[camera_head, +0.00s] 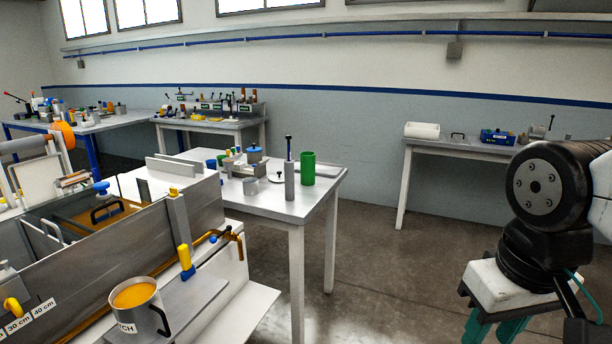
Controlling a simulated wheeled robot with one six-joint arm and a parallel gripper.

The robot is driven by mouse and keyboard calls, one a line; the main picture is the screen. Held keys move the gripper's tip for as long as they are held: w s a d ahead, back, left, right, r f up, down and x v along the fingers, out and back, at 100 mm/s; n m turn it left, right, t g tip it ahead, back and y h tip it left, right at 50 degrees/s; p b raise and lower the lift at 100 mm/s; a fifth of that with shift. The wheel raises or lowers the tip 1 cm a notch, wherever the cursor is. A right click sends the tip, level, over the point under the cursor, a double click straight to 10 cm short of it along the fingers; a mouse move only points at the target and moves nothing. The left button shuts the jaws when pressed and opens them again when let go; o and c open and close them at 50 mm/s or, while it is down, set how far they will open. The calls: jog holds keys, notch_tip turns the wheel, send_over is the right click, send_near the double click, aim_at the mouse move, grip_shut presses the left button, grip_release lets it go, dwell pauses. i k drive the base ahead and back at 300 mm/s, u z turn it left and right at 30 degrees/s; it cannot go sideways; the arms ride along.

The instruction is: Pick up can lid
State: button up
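A small round pale lid with a dark knob (276,179) lies on the middle table (262,205); it looks like the can lid, but it is too small to be sure. A blue-topped pot (254,155) stands just behind it. A tall grey cylinder with a black-knobbed rod (290,180) stands to its right. My gripper (505,325) is at the lower right, at the end of my black and white arm, far from the lid and over the floor side. Its teal fingers run out of the picture, so their opening and tips are hidden.
A green cup (308,168) and a grey cup (250,186) stand near the lid. A metal bath (190,215) with amber liquid and a labelled mug (136,304) fill the left front. A side table (460,147) stands by the right wall. Open floor (400,270) lies between.

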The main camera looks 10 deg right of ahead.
aim_at(278, 177)
jog(key=z, duration=0.6)
jog(key=i, duration=1.95)
jog(key=u, duration=1.1)
jog(key=i, duration=0.85)
jog(key=u, duration=0.8)
